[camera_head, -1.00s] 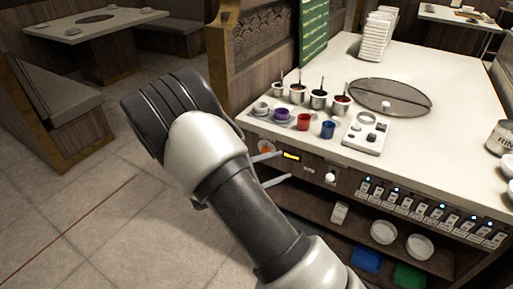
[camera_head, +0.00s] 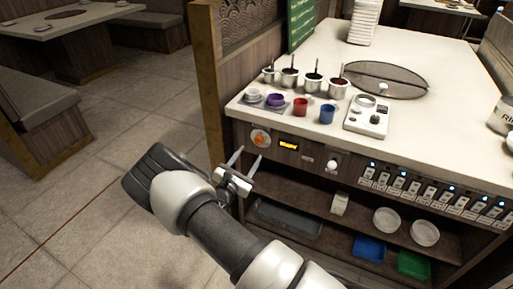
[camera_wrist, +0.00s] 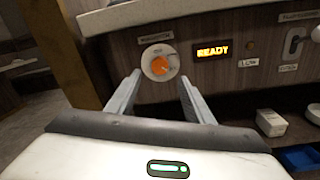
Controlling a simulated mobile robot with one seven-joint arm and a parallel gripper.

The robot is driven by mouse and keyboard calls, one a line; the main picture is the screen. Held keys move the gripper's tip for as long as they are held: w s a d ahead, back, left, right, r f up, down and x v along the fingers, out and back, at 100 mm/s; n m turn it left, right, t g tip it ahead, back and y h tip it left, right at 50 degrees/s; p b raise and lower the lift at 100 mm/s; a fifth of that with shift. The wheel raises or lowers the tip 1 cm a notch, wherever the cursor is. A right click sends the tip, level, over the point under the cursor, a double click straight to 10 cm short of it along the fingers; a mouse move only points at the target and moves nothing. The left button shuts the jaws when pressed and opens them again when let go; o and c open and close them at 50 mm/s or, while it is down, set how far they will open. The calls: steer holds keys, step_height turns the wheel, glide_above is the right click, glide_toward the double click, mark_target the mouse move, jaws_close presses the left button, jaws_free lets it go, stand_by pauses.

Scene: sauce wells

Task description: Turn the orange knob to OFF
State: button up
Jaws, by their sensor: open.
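The orange knob (camera_head: 260,138) sits on a pale round dial on the counter's wooden front panel, left of a lit display. In the wrist view the orange knob (camera_wrist: 160,66) is near the top middle, and the display (camera_wrist: 213,50) beside it reads READY. The dial's markings are too small to read. My gripper (camera_head: 246,158) is open and empty, just below and in front of the knob. In the wrist view the fingers of my gripper (camera_wrist: 160,80) point toward the panel, one each side of the dial. They look apart from the knob.
A white knob (camera_head: 331,165) and a row of switches (camera_head: 430,190) are further right on the panel. The countertop edge overhangs above the dial. Red cup (camera_head: 300,107), blue cup (camera_head: 327,114) and sauce wells stand on top. A shelf (camera_head: 300,195) lies below. Floor at left is clear.

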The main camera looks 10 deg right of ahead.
mark_target(258, 142)
steer(key=b+x, duration=0.1)
steer(key=x, duration=0.6)
steer(key=shift+w+d, duration=0.2)
steer(key=shift+w, duration=0.1)
steer(key=c, duration=1.1)
steer(key=shift+o, duration=0.3)
